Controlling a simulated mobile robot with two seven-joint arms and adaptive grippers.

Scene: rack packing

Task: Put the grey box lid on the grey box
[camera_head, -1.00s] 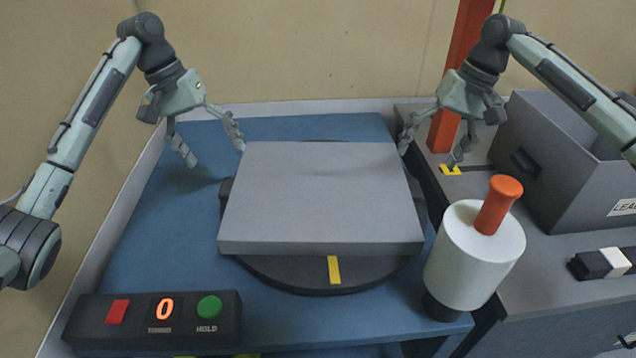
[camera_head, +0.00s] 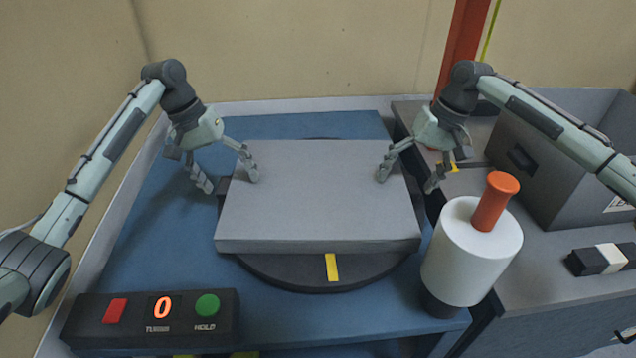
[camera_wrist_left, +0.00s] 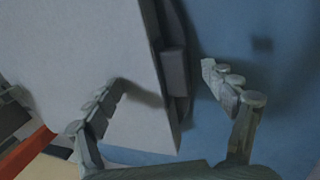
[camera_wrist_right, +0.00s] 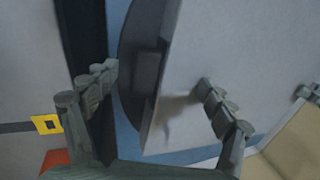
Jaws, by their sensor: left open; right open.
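A broad flat grey slab, which looks like the grey box lid (camera_head: 318,205), lies level above a dark round turntable (camera_head: 300,272). What directly supports it is hidden. Dark handle-like parts show beside its edges in the left wrist view (camera_wrist_left: 175,72) and right wrist view. An open grey box (camera_head: 570,165) with a dark side handle stands at the right. My left gripper (camera_head: 228,177) is open and straddles the slab's left edge, one finger over its top and one outside. My right gripper (camera_head: 408,178) is open and straddles the right edge likewise.
A white cylinder with an orange handle (camera_head: 491,203) stands close to the slab's front right corner. A button panel (camera_head: 150,318) showing 0 sits front left. A black-and-white block (camera_head: 600,259) lies on the right grey surface. An orange post (camera_head: 462,60) rises behind.

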